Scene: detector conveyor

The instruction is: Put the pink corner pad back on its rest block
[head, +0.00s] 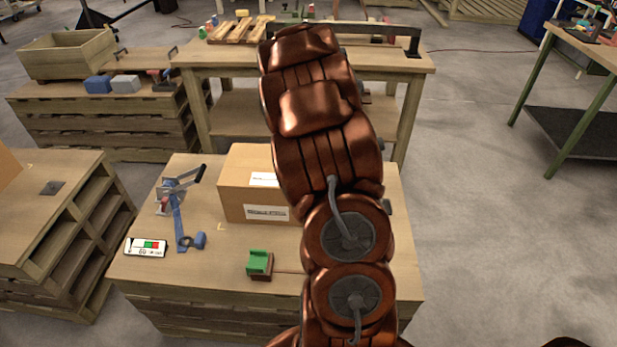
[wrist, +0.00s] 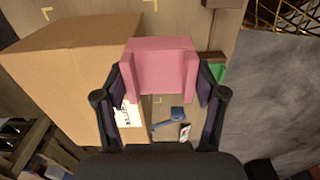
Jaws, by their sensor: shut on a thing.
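The pink corner pad (wrist: 158,68) is held between the two fingers of my gripper (wrist: 161,82) in the wrist view, above the work table. In the head view my arm hides the pad and gripper. A green corner pad (head: 259,262) sits on a brown block (head: 262,275) near the table's front edge; part of the green pad (wrist: 219,72) shows right of the pink pad in the wrist view. Another brown block (wrist: 225,3) is at the top edge of the wrist view, joined by a thin dark line, and looks bare where it shows.
A cardboard box (head: 247,190) stands on the table, close left of the pink pad in the wrist view (wrist: 70,65). A blue strap tool (head: 181,220) and a white labelled device (head: 146,247) lie at the table's left. Bare tabletop shows between box and green pad.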

